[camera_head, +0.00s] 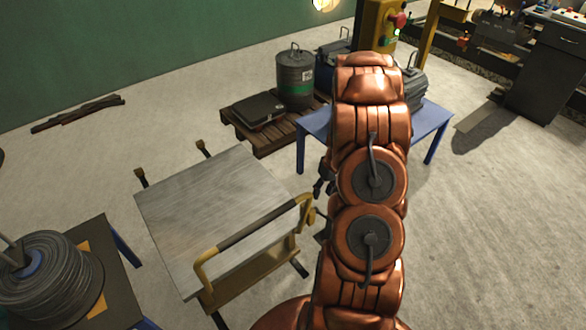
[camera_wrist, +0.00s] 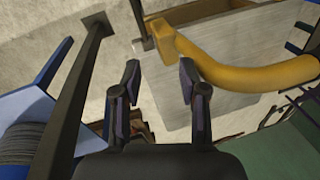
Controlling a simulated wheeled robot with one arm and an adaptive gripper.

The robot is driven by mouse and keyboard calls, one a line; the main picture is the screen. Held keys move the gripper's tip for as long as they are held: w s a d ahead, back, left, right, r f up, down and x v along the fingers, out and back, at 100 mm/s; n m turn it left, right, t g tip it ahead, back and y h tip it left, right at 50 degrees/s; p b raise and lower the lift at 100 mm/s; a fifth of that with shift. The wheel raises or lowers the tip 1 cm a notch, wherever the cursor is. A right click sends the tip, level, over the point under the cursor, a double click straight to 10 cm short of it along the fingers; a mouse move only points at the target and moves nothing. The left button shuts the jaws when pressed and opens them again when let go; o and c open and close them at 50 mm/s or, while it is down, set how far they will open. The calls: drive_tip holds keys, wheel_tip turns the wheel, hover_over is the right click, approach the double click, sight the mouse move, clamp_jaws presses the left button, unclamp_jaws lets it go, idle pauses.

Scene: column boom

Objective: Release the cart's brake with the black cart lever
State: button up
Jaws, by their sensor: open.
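The cart (camera_head: 190,220) has a flat grey top and stands left of my arm in the head view. Its yellow push handle (camera_head: 207,260) has a dark grip, and the yellow tube (camera_wrist: 245,75) crosses the right of the wrist view. A short thin black bar (camera_wrist: 139,20), which may be the cart lever, meets the yellow frame at the top of the wrist view. In the head view a small dark part (camera_head: 321,215) beside the handle's right end is partly hidden by my arm. My gripper (camera_wrist: 160,68) is open and empty, with the yellow tube just beyond its fingers.
A blue table (camera_head: 436,118) stands behind my arm. A pallet (camera_head: 262,138) carries a drum (camera_head: 295,80) and a flat dark case (camera_head: 258,109). A cable reel (camera_head: 55,275) sits on a table at lower left.

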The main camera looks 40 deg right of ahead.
drive_tip(key=w+b+v, duration=0.1)
drive_tip(key=b+v, duration=0.1)
drive_tip(key=v, duration=0.6)
drive_tip(key=s+a+r, duration=0.1)
drive_tip(key=a+r, duration=0.4)
drive_tip(key=a, duration=0.2)
drive_tip(key=s+a+r+g, duration=0.1)
drive_tip(key=a+r, duration=0.4)
drive_tip(key=a, duration=0.2)
drive_tip(key=shift+a+n, duration=0.3)
drive_tip(key=shift+a, duration=0.1)
drive_tip(key=s+a+r+g+h, duration=0.1)
drive_tip(key=s+a+r, duration=0.25)
drive_tip(key=a, duration=0.25)
drive_tip(key=s+a+r, duration=0.3)
drive_tip(key=s+a, duration=0.1)
drive_tip(key=a, duration=0.2)
drive_tip(key=s+a+r+n, duration=0.1)
drive_tip(key=s+a, duration=0.2)
drive_tip(key=s, duration=0.4)
drive_tip(key=s+a+r+h, duration=0.1)
drive_tip(key=s+a, duration=0.3)
drive_tip(key=s, duration=0.3)
drive_tip(key=shift+n+g, duration=0.3)
drive_tip(key=shift+n, duration=0.1)
